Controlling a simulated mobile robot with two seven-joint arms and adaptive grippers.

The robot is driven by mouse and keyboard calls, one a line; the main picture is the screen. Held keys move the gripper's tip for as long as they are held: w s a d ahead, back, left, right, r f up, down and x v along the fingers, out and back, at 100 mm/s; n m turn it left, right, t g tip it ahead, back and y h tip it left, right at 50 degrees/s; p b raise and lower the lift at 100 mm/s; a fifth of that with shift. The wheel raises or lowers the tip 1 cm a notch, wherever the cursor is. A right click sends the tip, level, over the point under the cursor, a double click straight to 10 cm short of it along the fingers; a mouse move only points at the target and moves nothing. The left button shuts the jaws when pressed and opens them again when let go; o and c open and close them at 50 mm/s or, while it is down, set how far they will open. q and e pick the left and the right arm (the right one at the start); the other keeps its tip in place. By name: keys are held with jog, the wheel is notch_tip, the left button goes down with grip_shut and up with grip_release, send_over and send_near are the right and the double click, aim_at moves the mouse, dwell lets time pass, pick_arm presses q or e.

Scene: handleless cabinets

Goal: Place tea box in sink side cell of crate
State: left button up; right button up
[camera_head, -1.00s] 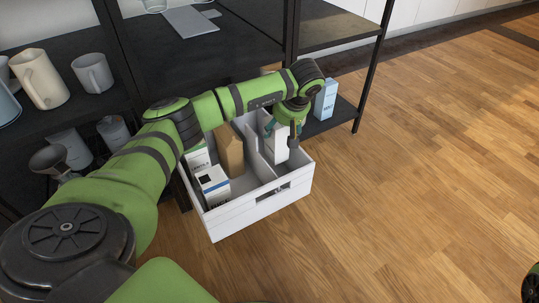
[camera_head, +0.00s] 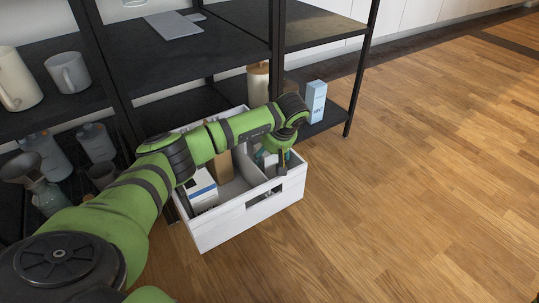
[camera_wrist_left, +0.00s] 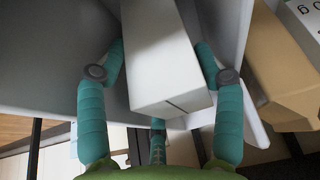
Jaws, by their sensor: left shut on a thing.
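The white crate (camera_head: 250,218) stands on the floor before the shelf, with a divider splitting its inside. My left gripper (camera_head: 283,162) is over the crate's right-hand compartment. It is shut on a plain white box, taken to be the tea box (camera_wrist_left: 163,55), which sits between the two teal fingers in the left wrist view. The box is down inside the compartment, between the crate wall (camera_wrist_left: 65,50) and the divider (camera_wrist_left: 235,40). Its lower end is hidden, so I cannot tell whether it touches the bottom. My right gripper is not in view.
The other side of the crate holds a white carton (camera_head: 202,190) and a brown box (camera_head: 222,166), also beyond the divider in the wrist view (camera_wrist_left: 280,65). A light blue box (camera_head: 316,101) stands on the black shelf behind. Open wood floor (camera_head: 420,190) lies to the right.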

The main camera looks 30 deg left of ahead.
pick_arm(q)
jog(key=o, duration=1)
jog(key=shift+f, duration=0.1)
jog(key=shift+c, duration=0.2)
